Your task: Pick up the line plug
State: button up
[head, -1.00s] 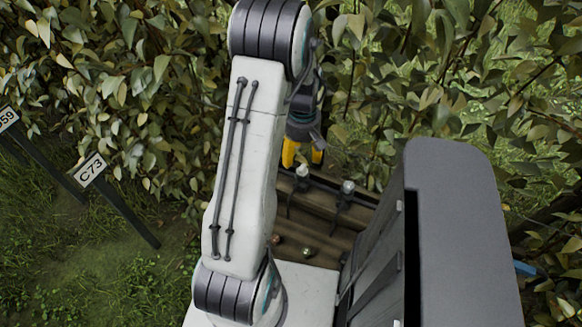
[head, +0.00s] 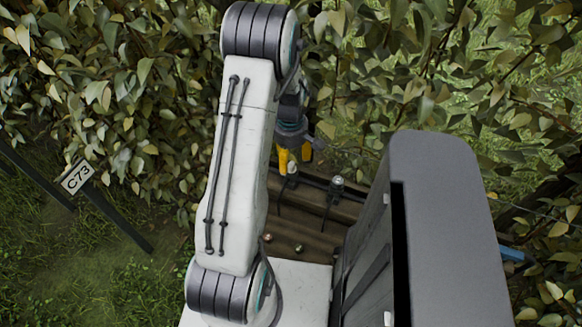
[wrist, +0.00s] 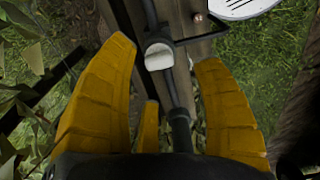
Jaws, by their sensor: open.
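In the wrist view the pale cap (wrist: 159,57) lies ahead of and between my open yellow fingers (wrist: 168,85), touching neither. A dark tube (wrist: 180,128) runs from near it back between the fingers. My gripper is empty.
Two small round items (head: 299,248) lie on the tray boards. A tall grey panel (head: 450,220) bounds the tray on the right. Leafy hedge (head: 450,70) crowds behind, and a C73 sign (head: 77,176) stands at the left.

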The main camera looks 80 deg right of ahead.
aim_at(291, 165)
jog(key=shift+f, duration=1.9)
jog(key=shift+o, duration=0.2)
jog(key=c, duration=1)
